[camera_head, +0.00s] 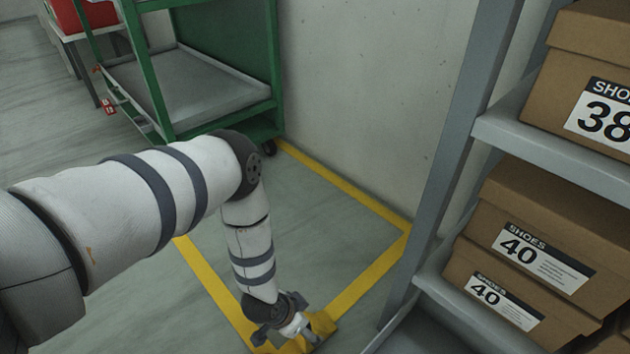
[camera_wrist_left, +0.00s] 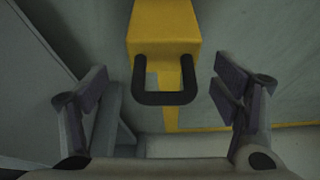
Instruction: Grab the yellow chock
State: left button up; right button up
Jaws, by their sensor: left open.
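The yellow chock (camera_wrist_left: 163,28) is at the top middle of the left wrist view, with a black U-shaped handle (camera_wrist_left: 166,97) toward me. My left gripper (camera_wrist_left: 165,98) is open, one finger on each side of the handle with gaps between. In the head view the chock (camera_head: 322,325) lies on the floor at the bottom, partly hidden by my left gripper (camera_head: 295,333), which points down at it. My right gripper is in neither view.
A grey shelf (camera_head: 545,150) with brown shoe boxes (camera_head: 540,240) stands close on the right. A green cart (camera_head: 200,85) stands at the back left by the wall. Yellow floor tape (camera_head: 345,190) outlines open floor between them.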

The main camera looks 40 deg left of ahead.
aim_at(315, 321)
pick_arm(q)
jog(key=b+x, duration=0.3)
jog(key=x, duration=0.2)
jog(key=shift+w+a, duration=0.15)
jog(key=shift+w+f, duration=0.15)
jog(key=shift+f, duration=0.05)
jog(key=shift+w+r, duration=0.1)
